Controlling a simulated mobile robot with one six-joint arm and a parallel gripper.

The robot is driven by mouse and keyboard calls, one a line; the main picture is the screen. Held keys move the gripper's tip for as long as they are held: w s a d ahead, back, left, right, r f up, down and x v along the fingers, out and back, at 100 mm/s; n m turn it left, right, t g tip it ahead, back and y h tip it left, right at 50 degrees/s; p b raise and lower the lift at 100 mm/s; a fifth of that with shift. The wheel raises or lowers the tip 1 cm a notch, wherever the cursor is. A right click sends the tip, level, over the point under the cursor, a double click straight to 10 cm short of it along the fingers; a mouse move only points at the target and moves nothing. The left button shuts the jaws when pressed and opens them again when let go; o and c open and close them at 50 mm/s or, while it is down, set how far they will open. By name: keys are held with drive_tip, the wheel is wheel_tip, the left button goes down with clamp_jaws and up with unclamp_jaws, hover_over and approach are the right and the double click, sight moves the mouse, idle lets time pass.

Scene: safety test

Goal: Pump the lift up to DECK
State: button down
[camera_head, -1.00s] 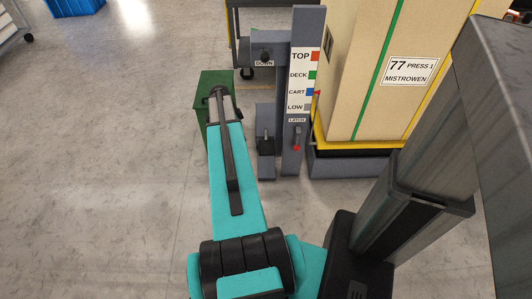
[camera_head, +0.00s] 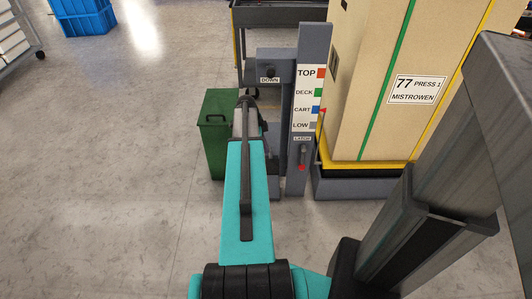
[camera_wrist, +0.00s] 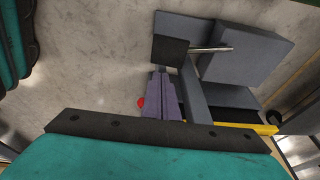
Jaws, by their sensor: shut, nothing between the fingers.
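The lift's grey post (camera_head: 306,60) carries a scale marked TOP, DECK, CART and LOW. A small red pointer (camera_head: 322,110) stands level with CART. A tall boxed load (camera_head: 400,50) sits on the lift. A red-tipped latch lever (camera_head: 302,158) is low on the post, and a DOWN knob (camera_head: 269,73) is at the upper left. In the wrist view, a dark square pad (camera_wrist: 172,50) and a metal rod (camera_wrist: 210,49) lie just beyond my gripper (camera_wrist: 160,80), which is shut and empty. Contact cannot be told. My arm hides the gripper in the head view.
A green bin (camera_head: 213,140) stands close at the left of my arm. A dark cart (camera_head: 285,16) is behind the post. Blue crates (camera_head: 82,16) and a rack (camera_head: 15,35) are at the far left. Floor at the left is clear.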

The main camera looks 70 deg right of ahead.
drive_tip(key=b, duration=0.3)
hover_over(273, 169)
drive_tip(key=w, duration=0.1)
drive_tip(key=f, duration=1.1)
drive_tip(key=shift+a, duration=0.4)
drive_tip(key=shift+w+d+f, duration=0.1)
drive_tip(key=shift+f, duration=0.7)
